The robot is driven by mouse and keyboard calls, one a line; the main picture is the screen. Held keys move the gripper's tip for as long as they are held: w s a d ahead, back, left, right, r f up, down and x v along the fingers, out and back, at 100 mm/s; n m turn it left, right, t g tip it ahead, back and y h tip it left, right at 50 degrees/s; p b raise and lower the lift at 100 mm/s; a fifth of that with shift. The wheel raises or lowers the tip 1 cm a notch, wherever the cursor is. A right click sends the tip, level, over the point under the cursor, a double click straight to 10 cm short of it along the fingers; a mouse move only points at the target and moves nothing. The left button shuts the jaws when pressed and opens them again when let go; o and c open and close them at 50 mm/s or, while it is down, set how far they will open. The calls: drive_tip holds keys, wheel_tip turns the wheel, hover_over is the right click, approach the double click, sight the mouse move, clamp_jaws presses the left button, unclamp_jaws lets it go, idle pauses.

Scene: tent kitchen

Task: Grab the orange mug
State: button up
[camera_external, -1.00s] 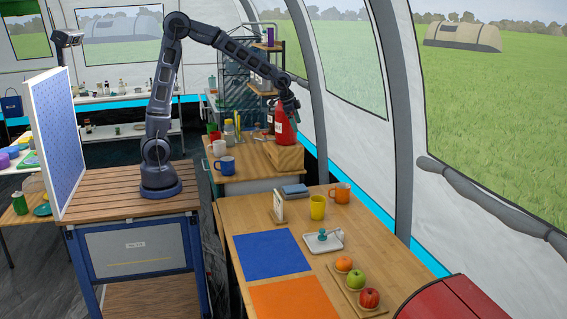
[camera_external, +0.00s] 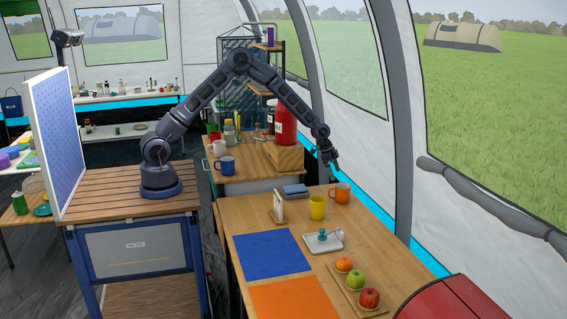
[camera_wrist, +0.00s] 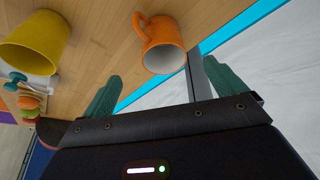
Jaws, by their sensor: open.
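The orange mug (camera_external: 340,193) stands upright near the far right edge of the wooden table (camera_external: 262,220). In the wrist view the orange mug (camera_wrist: 163,47) is at the upper middle, its handle toward the left, and lies ahead of and between the fingers. My gripper (camera_external: 333,166) is open and empty, above and just behind the mug, not touching it. Its two green fingers (camera_wrist: 152,90) show in the wrist view, spread apart.
The tent wall is close on the right.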

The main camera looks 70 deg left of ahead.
sight(341, 193)
drive_tip(key=x, duration=0.7)
drive_tip(key=shift+w+f, duration=0.2)
drive_tip(key=shift+f, duration=0.05)
drive_tip(key=shift+a+x, duration=0.1)
drive_tip(key=shift+x, duration=1.2)
drive_tip(key=shift+a+x, duration=0.15)
drive_tip(key=shift+x, duration=1.1)
drive_tip(key=shift+s, duration=0.1)
drive_tip(key=c, duration=1.1)
